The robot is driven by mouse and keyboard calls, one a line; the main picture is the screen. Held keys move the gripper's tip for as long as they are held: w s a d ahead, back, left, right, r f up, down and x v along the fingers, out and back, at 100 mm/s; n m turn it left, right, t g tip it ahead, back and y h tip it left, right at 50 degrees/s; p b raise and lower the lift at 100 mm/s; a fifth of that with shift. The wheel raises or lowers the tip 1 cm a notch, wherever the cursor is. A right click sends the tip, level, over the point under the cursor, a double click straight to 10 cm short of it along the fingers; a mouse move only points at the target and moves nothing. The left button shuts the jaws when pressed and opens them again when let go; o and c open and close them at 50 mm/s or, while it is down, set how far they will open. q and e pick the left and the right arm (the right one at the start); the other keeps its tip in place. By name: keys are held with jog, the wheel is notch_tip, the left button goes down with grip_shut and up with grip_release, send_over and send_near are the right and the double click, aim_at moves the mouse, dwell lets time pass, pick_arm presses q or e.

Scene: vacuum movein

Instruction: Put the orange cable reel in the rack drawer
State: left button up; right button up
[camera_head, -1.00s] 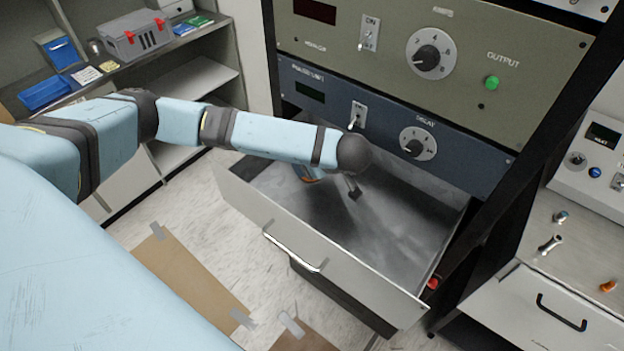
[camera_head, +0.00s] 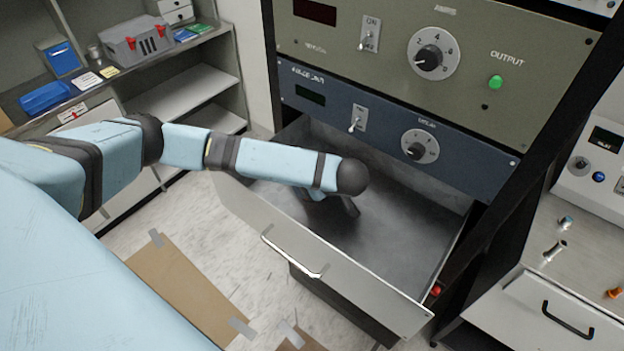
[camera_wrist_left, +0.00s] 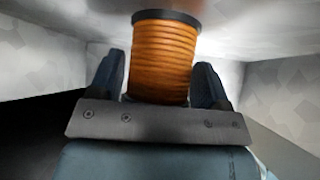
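The orange cable reel (camera_wrist_left: 163,60), with a black rim, sits between the two fingers of my left gripper (camera_wrist_left: 160,82) in the left wrist view. My arm hides the reel there. Whether the reel touches the drawer floor cannot be told. The drawer is pulled out and its visible grey floor is bare. My right gripper is not in view.
A blue rack panel (camera_head: 460,158) with a switch and dial stands just above the drawer's back. Shelves (camera_head: 195,85) with a grey toolbox (camera_head: 138,40) are at the left. A bench (camera_head: 575,245) with small metal parts is at the right. Brown sheets (camera_head: 180,285) lie taped on the floor.

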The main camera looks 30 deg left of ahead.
pick_arm(q)
jog(key=o, duration=0.3)
jog(key=shift+r, duration=0.2)
jog(key=p+v, duration=0.3)
jog(key=v, duration=0.9)
jog(key=shift+p, duration=0.35)
jog(key=shift+d, duration=0.1)
